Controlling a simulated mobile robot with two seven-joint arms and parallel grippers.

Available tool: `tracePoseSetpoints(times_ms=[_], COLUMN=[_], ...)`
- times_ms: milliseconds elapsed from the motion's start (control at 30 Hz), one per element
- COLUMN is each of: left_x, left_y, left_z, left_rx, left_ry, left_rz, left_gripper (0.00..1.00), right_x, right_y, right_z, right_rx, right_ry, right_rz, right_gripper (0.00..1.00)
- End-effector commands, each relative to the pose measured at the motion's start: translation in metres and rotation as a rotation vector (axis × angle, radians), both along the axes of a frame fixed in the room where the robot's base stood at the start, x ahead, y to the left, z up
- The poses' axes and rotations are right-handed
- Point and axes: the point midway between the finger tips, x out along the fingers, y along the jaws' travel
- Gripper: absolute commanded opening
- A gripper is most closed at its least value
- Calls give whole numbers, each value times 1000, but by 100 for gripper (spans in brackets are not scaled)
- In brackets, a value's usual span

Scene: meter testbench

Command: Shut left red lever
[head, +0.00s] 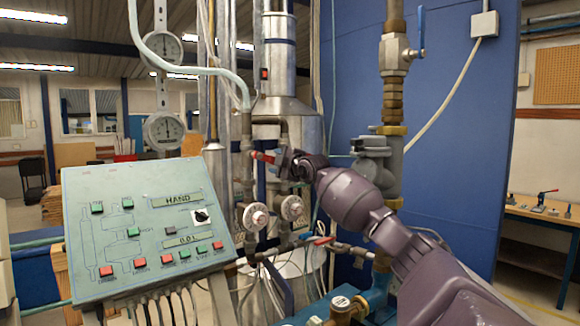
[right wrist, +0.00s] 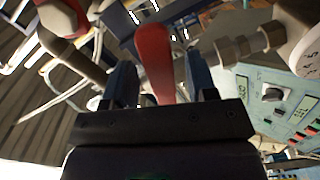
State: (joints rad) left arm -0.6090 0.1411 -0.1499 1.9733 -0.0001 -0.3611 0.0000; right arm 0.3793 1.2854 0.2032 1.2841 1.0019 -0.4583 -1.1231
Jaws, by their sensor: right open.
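The left red lever (head: 262,157) sits on the upper pipe fitting in the head view, just left of my right gripper (head: 288,164). In the right wrist view this red lever (right wrist: 153,58) stands between the two dark fingers of my right gripper (right wrist: 161,84). The fingers are open on either side of it, with a gap visible on both sides. A second red lever (head: 322,240) is on the lower pipe, below my right arm. My left gripper is not in the head view.
A grey-green control panel (head: 150,225) stands to the left. Two round water meters (head: 258,218) (head: 291,208) are below the gripper. A vertical brass-fitted pipe (head: 393,90) and blue wall (head: 350,60) are behind my arm. Two dial gauges (head: 164,131) are on the left.

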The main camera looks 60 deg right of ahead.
Motion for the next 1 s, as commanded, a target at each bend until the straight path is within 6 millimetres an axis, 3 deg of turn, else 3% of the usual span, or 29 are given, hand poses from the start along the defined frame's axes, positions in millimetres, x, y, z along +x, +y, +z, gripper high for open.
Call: tracePoseSetpoints(times_ms=[700,1000], left_x=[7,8], left_y=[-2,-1], left_z=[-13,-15], left_rx=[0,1], left_ry=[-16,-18], left_rz=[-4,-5], left_gripper=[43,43], right_x=[-71,-92], right_y=[23,30], right_z=[-2,0], right_rx=[-3,-2], right_ry=[3,0], right_rz=[1,1], right_gripper=[52,52])
